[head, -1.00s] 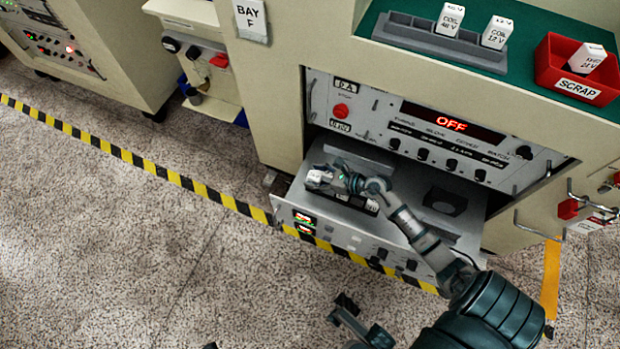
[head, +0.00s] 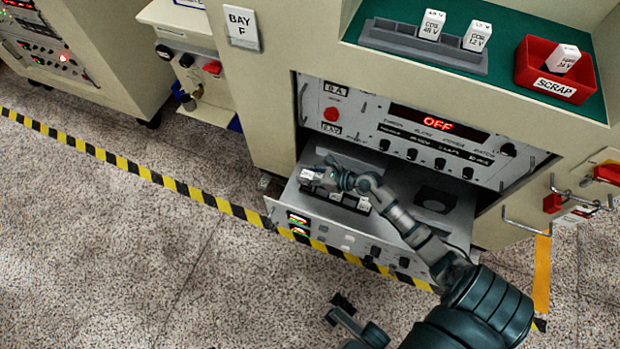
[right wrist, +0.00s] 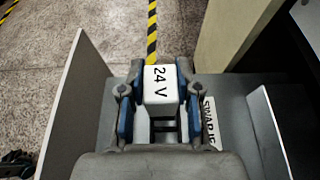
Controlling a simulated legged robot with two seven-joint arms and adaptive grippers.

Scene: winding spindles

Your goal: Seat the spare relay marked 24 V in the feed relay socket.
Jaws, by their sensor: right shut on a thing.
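My right gripper (head: 327,179) is shut on a white block relay (right wrist: 160,89), whose top reads 24 V in the right wrist view. Blue finger pads press on both its sides. In the head view the relay (head: 311,175) is at the left end of the open drawer (head: 440,220).
A grey rack (head: 385,40) on the green bench top holds relays marked 48 V (head: 432,24) and 12 V (head: 477,36). A red SCRAP bin (head: 530,78) holds another white relay (head: 564,58). The panel display (head: 437,123) reads OFF. Upright plates (right wrist: 75,95) flank the gripper.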

